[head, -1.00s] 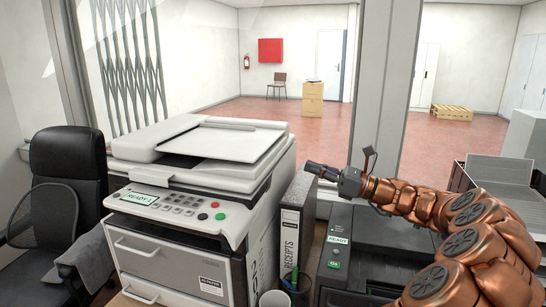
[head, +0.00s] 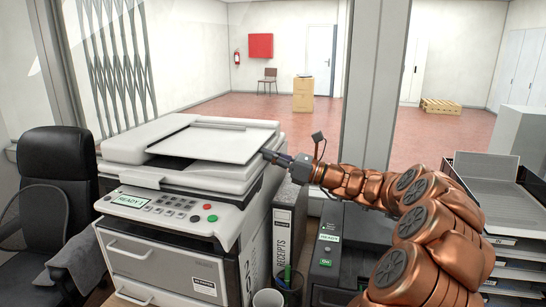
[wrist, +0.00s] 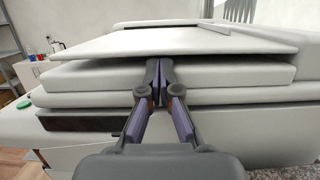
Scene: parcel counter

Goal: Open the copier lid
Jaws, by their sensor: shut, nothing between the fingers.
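The white copier (head: 178,200) stands at the left of the counter, with a READY panel and coloured buttons on its front. Its lid (head: 165,140), with a paper tray (head: 215,142) on top, is down. My gripper (head: 268,155) is shut and empty at the right side of the lid. In the wrist view my gripper's fingertips (wrist: 160,65) are just under the overhanging edge of the tray (wrist: 180,42), in front of the lid's side (wrist: 230,76). I cannot tell whether they touch it.
A grey RECEIPTS binder (head: 288,225) stands right of the copier, below my gripper. A pen cup (head: 288,280) and a mug (head: 267,300) are in front of it. A dark printer (head: 325,255) and stacked trays (head: 490,195) are at the right. A black chair (head: 58,165) is at the left.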

